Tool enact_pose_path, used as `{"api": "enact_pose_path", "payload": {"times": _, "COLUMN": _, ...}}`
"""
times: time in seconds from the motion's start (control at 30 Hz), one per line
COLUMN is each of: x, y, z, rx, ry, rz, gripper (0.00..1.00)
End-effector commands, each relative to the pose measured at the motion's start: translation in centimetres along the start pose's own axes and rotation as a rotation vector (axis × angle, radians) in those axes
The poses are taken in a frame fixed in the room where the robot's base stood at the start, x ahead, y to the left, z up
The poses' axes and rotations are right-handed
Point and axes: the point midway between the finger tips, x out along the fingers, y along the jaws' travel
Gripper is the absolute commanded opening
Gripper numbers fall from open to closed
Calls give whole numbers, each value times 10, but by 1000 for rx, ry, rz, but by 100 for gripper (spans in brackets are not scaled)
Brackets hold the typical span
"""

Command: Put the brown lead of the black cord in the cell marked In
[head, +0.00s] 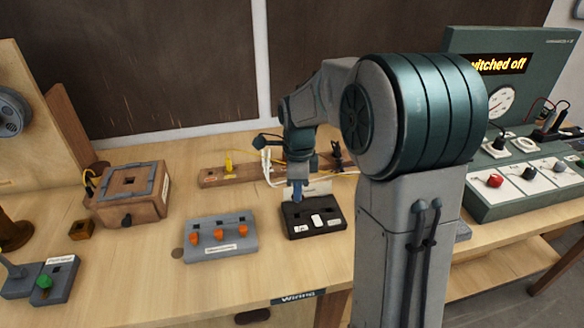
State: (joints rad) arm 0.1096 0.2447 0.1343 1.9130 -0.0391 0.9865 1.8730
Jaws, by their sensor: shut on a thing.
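A black terminal block (313,228) lies on the bench below my arm, with small white labels on its top and a pale card behind it. The label lettering is too small to read, so I cannot tell which cell is In. My gripper (298,192) points down at the block's back left part, its blue tip at or just above the top. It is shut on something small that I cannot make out. Black pieces (337,155) show at the right of the wooden rack; I cannot tell whether they belong to the black cord. I cannot make out the brown lead.
A grey block with orange knobs (219,248) sits left of the black block. A brown wooden box (131,198) is farther left. The wooden rack (215,179) with yellow and white leads stands behind. A green test panel (520,180) reads "witched off" in part. The bench edge is close in front.

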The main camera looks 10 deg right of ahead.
Motion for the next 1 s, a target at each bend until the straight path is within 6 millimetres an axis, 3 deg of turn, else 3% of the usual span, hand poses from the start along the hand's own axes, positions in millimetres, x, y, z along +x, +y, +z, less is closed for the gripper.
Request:
{"api": "enact_pose_path", "payload": {"times": 0.37, "x": 10, "y": -1, "z": -4, "rx": 8, "ry": 0, "rz": 0, "gripper": 0}}
{"api": "enact_pose_path", "payload": {"times": 1.0, "x": 58, "y": 0, "z": -2, "rx": 4, "ry": 0, "rz": 0, "gripper": 0}}
